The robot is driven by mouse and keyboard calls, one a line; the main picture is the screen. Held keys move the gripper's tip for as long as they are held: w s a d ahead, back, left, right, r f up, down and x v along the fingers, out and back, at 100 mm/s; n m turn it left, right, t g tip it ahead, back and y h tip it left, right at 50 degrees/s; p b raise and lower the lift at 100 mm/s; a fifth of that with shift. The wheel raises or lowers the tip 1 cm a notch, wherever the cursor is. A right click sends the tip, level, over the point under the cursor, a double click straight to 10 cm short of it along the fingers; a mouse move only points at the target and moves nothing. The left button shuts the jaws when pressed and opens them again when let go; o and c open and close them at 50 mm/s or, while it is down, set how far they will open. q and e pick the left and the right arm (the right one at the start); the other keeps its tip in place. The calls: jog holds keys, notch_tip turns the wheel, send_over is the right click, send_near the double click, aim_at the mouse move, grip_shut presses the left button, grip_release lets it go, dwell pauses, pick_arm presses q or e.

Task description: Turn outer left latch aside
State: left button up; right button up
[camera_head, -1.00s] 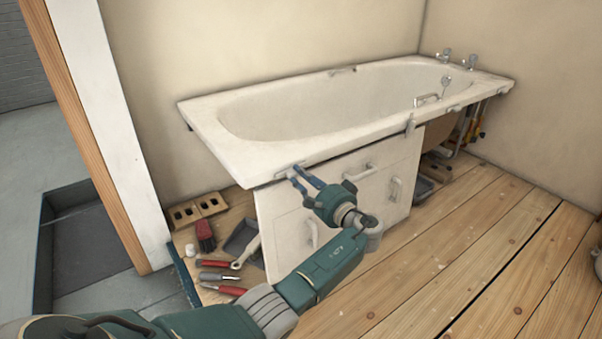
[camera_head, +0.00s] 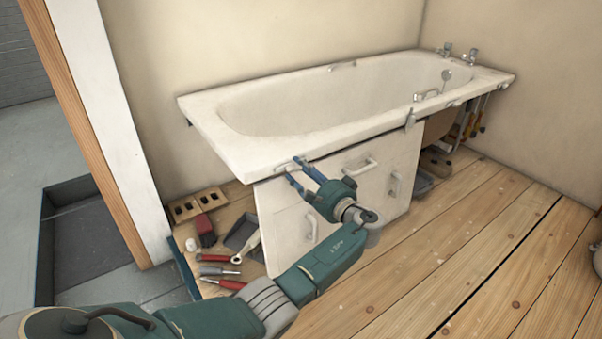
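A white bathtub (camera_head: 240,162) has a white front panel (camera_head: 340,194) beneath its rim. The outer left latch (camera_head: 284,167) is a small pale piece under the rim at the panel's top left, partly hidden by my fingers. My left gripper (camera_head: 292,169) reaches up to it from the front, its two blue fingers apart with a gap between them. The fingertips are at the latch; I cannot tell if they touch it. Another latch (camera_head: 410,119) hangs upright at the panel's right end. My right gripper is out of view.
Handles stick out from the panel, one (camera_head: 357,167) close to my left gripper.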

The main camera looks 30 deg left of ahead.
pick_arm(q)
jog(key=v, duration=1.2)
jog(key=shift+f, duration=0.1)
